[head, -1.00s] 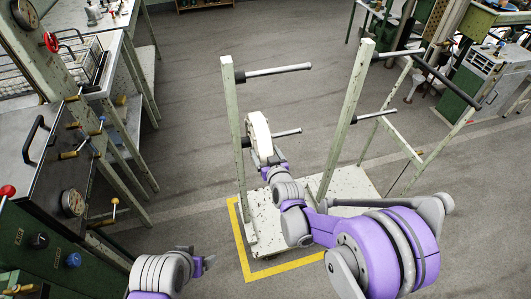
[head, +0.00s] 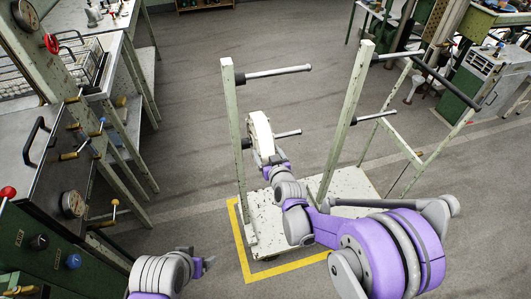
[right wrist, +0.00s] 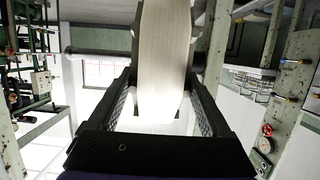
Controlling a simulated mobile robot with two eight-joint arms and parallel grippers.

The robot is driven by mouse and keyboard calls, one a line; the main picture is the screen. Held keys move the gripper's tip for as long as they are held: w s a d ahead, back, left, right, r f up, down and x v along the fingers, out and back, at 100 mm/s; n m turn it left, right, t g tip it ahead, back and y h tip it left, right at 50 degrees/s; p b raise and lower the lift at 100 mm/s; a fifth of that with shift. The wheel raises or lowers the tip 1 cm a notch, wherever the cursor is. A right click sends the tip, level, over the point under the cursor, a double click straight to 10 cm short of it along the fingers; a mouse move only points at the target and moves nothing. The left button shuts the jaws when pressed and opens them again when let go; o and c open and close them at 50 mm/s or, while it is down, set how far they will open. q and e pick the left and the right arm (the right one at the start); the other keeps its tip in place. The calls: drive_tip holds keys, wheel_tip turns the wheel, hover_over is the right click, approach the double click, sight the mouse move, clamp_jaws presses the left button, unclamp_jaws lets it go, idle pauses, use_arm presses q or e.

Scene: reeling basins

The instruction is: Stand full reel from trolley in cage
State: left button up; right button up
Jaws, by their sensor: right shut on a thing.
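The reel (head: 261,135), a thick cream disc seen nearly edge-on, stands upright at the lower left peg (head: 288,133) of the trolley (head: 231,120). The peg shows on the reel's right side; whether it runs through the reel is hidden. My right gripper (head: 266,159) is shut on the reel's near rim. In the right wrist view the reel (right wrist: 165,60) fills the space between the dark fingers of the gripper (right wrist: 166,85). My left gripper (head: 208,263) is low at the left, away from the trolley; its jaws are too small to read. A wire cage (head: 78,60) stands at upper left.
The trolley's upper peg (head: 280,71) is bare. Its second post (head: 346,120) rises close to my right arm. A yellow floor line (head: 245,262) frames the trolley base. Machine benches (head: 120,120) line the left; a green cabinet (head: 462,95) stands right. The floor behind is clear.

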drive_tip(key=shift+w+d, duration=0.2)
drive_tip(key=shift+d, duration=0.4)
drive_tip(key=shift+w+d, duration=0.15)
drive_tip(key=shift+d, duration=0.4)
drive_tip(key=w+d+p, duration=0.3)
drive_tip(key=d+p, duration=0.2)
drive_tip(key=d, duration=0.5)
drive_tip(key=shift+w+d, duration=0.25)
drive_tip(key=shift+d, duration=0.05)
drive_tip(key=w+d+p, duration=0.2)
drive_tip(key=d, duration=0.5)
drive_tip(key=shift+w+d, duration=0.25)
drive_tip(key=shift+d, duration=0.15)
drive_tip(key=shift+s, duration=0.1)
drive_tip(key=v, duration=2)
